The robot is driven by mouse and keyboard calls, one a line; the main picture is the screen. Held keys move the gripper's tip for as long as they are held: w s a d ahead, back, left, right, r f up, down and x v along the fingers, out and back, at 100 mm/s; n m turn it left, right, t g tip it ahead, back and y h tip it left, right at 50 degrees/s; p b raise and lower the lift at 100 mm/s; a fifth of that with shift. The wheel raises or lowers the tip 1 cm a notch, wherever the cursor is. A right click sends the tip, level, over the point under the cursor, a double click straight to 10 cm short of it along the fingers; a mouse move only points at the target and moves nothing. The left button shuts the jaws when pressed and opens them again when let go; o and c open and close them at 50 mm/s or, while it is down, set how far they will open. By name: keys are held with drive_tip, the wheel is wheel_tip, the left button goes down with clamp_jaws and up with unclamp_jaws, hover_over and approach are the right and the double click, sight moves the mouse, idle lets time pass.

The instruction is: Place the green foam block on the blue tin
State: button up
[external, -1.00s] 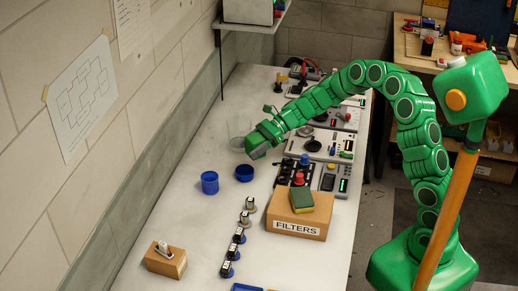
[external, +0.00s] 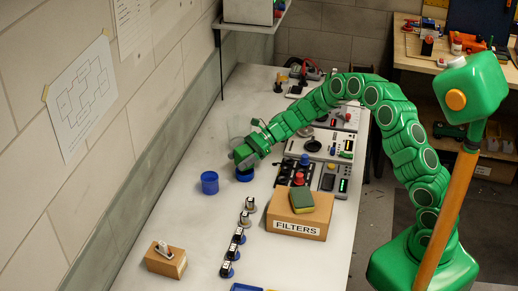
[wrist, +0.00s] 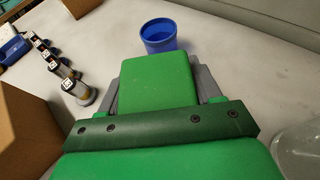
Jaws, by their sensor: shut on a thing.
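My gripper (external: 242,160) is shut on the green foam block (wrist: 157,80), which shows between its two grey fingers in the wrist view. In the external view I cannot make out the block clearly. A low blue round container (external: 244,176) sits right under my gripper, partly hidden by it; a gap or contact cannot be judged. A taller blue cup (external: 209,183) stands to its left, upright and clear of the gripper. A blue open-topped cup (wrist: 159,35) also shows ahead of the block in the wrist view. I cannot tell which is the tin.
A row of several small dark-and-silver parts (external: 239,236) runs along the bench. A clear glass vessel (wrist: 298,150) is close at the right in the wrist view.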

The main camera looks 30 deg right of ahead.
drive_tip(key=shift+f, duration=0.8)
drive_tip(key=shift+f, duration=0.1)
drive_tip(key=o, duration=1)
drive_tip(key=shift+o, duration=0.2)
drive_tip(key=v, duration=1.2)
drive_tip(key=shift+s, duration=0.1)
